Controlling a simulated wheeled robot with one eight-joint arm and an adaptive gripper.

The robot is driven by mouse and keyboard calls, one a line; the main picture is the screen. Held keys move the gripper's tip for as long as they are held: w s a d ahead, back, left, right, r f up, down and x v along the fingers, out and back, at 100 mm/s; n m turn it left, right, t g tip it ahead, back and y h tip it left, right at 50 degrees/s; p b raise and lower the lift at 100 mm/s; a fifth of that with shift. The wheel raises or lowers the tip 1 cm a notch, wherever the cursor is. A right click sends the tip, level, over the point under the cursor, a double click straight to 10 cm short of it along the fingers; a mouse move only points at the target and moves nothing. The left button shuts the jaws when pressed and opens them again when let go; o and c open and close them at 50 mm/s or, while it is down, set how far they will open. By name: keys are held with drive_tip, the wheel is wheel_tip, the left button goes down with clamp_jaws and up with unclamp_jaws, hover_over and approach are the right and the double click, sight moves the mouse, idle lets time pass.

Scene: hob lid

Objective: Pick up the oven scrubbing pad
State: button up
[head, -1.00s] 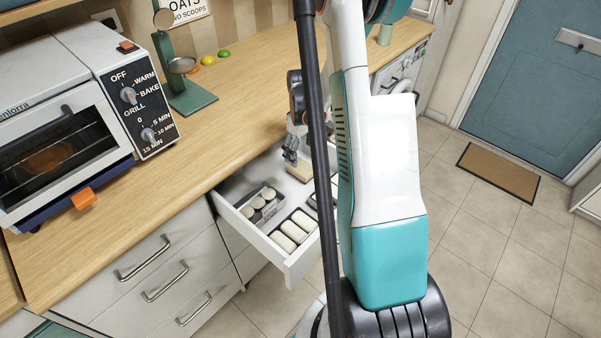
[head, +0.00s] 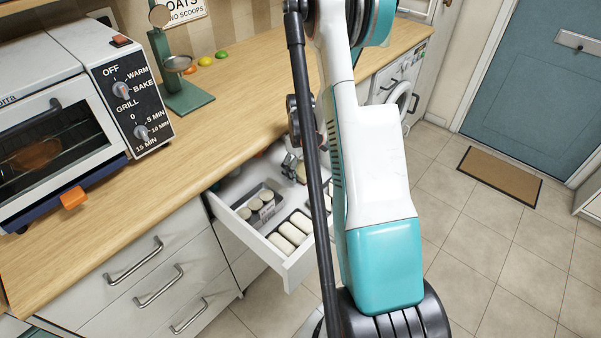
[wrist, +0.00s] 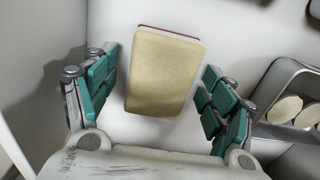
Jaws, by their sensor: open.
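The oven scrubbing pad is a tan block with a thin dark red edge at its far end. In the wrist view the pad (wrist: 163,72) lies on the white drawer floor, between and a little beyond the two fingers. My gripper (wrist: 160,98) is open and empty, with one teal-padded finger on each side of the pad and a gap on both sides. In the head view my gripper (head: 290,162) is inside the open drawer (head: 300,268), and a pale part of the pad (head: 301,172) shows beside it, partly hidden by my arm.
A tray edge (wrist: 276,82) lies right of my gripper. The drawer wall is at the wrist view's left. The wooden counter (head: 235,125) borders the drawer.

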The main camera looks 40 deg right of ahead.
drive_tip(key=c, duration=0.9)
drive_tip(key=shift+r, duration=0.1)
